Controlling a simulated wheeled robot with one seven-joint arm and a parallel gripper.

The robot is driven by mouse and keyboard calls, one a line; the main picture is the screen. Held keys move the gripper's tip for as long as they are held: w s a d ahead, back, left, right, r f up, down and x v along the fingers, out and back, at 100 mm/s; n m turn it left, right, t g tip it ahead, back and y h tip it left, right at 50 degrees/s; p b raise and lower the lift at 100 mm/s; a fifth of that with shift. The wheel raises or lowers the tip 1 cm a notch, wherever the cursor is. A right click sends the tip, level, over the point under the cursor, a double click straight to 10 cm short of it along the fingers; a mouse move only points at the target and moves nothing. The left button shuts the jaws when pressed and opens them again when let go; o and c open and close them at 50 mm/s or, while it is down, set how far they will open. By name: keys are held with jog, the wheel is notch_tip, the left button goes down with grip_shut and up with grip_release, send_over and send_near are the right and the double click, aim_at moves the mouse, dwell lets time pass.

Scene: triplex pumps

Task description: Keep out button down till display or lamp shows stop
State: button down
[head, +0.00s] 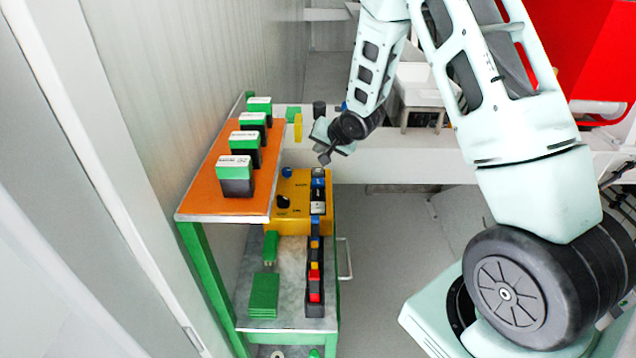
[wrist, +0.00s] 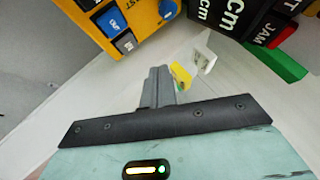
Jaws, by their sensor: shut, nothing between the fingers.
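A yellow control box (head: 300,218) stands at the back of the green-framed bench, with a black knob (head: 283,201) and a blue button (head: 287,172) on top. I cannot tell which is the out button. My gripper (head: 324,157) is shut and empty, just above the box's far right corner. In the wrist view its fingers (wrist: 158,80) touch no button. No readable display shows.
An orange shelf (head: 205,200) with several black-and-green blocks (head: 236,178) stands left of the box. A row of dark holders with red and orange parts (head: 314,280) runs along the bench's right edge. Green plates (head: 263,295) lie at the front.

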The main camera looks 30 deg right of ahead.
aim_at(320, 183)
notch_tip(320, 183, down, 8)
jog(key=b, duration=0.6)
jog(key=shift+f, duration=0.1)
dwell(1.7)
jog(key=shift+f+b, duration=0.35)
jog(key=shift+f, duration=0.05)
jog(key=shift+f+b, duration=0.35)
jog(key=shift+f, duration=0.15)
dwell(1.0)
jog(key=shift+r+p, duration=0.75)
jog(key=shift+r, duration=0.2)
notch_tip(320, 183, up, 5)
jog(key=p, duration=0.4)
